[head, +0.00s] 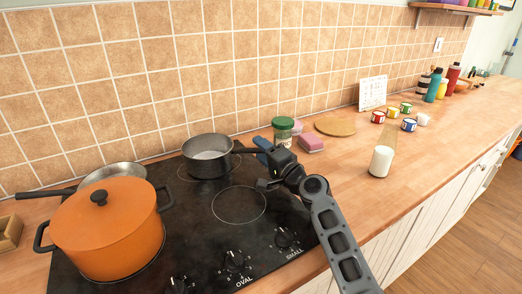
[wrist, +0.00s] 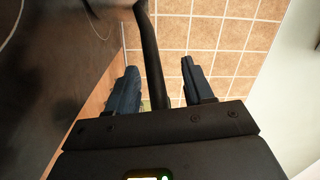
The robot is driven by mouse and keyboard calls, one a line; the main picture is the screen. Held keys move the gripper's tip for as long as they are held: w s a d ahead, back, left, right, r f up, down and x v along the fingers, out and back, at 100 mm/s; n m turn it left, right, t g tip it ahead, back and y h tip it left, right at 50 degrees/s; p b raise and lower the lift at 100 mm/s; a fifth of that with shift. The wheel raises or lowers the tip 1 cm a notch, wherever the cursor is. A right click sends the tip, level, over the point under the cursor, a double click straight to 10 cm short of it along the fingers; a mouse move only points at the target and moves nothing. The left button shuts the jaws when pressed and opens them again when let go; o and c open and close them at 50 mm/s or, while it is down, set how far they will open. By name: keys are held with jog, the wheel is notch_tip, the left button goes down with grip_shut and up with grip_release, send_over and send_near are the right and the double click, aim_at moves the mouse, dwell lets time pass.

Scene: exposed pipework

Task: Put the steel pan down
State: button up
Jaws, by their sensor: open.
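The steel pan (head: 208,158) is a dark grey saucepan with a pale inside. It stands upright on the back right ring of the black hob (head: 200,240). Its dark handle points right, toward my gripper (head: 264,158). In the wrist view the handle (wrist: 150,45) runs between the two blue fingers of my gripper (wrist: 159,67). The fingers are apart, with a gap on each side of the handle. The pan's bowl is mostly out of the wrist view.
A large orange lidded pot (head: 108,228) fills the hob's front left, with another pan (head: 112,172) behind it. The front right ring is bare. A green-lidded jar (head: 283,130) and a pink sponge (head: 310,143) stand close behind my gripper. A white candle-like cylinder (head: 381,161) stands farther right.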

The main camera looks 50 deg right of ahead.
jog(key=b+v, duration=0.1)
jog(key=v, duration=1)
jog(key=shift+s+f+b, duration=0.1)
jog(key=shift+s+b, duration=0.05)
jog(key=shift+b, duration=0.25)
jog(key=shift+o, duration=0.3)
dwell(1.4)
